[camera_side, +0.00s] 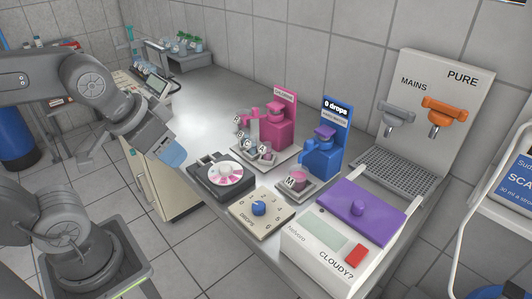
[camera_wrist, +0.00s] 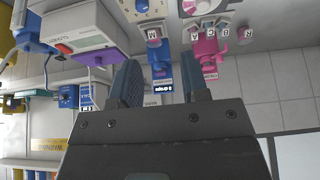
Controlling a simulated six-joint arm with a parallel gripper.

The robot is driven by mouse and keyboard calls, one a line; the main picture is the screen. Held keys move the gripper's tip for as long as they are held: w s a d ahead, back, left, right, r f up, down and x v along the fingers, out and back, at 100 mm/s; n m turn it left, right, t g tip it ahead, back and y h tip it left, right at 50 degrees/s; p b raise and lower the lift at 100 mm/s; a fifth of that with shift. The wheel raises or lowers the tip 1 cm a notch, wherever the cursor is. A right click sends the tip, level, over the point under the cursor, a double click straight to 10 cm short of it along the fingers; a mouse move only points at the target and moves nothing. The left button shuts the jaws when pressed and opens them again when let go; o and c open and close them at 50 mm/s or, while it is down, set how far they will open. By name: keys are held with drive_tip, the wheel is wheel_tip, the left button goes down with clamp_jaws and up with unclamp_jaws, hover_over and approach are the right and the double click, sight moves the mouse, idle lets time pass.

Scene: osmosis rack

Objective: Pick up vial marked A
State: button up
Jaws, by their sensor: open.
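The vial marked A (camera_wrist: 196,37) shows as a small label in the wrist view, first in a row of marked vials beside the pink dispenser. In the side view, the vial nearest the M container (camera_side: 265,152) appears to be it, standing on the pale tray, though its letter is too small to read surely. My gripper (camera_side: 172,153) is up in the air, left of the bench devices and well away from the vials. In the wrist view its two blue fingers (camera_wrist: 160,80) are apart, with nothing held between them.
The pink dispenser (camera_side: 271,125) and blue dispenser (camera_side: 322,152) stand behind the vials. A dark unit with a round dial (camera_side: 224,174), a DROPS knob box (camera_side: 259,208) and a purple-lidded CLOUDY box (camera_side: 354,212) are in front.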

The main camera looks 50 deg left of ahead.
drive_tip(key=g, duration=0.6)
hover_over(263, 148)
wheel_tip(263, 148, down, 8)
drive_tip(key=f, duration=0.8)
drive_tip(key=shift+w, duration=0.2)
drive_tip(key=f, duration=0.5)
drive_tip(key=shift+s+a+f, duration=0.1)
drive_tip(key=shift+s+f, duration=0.1)
drive_tip(key=shift+f, duration=0.15)
drive_tip(key=shift+r, duration=0.1)
drive_tip(key=c, duration=0.7)
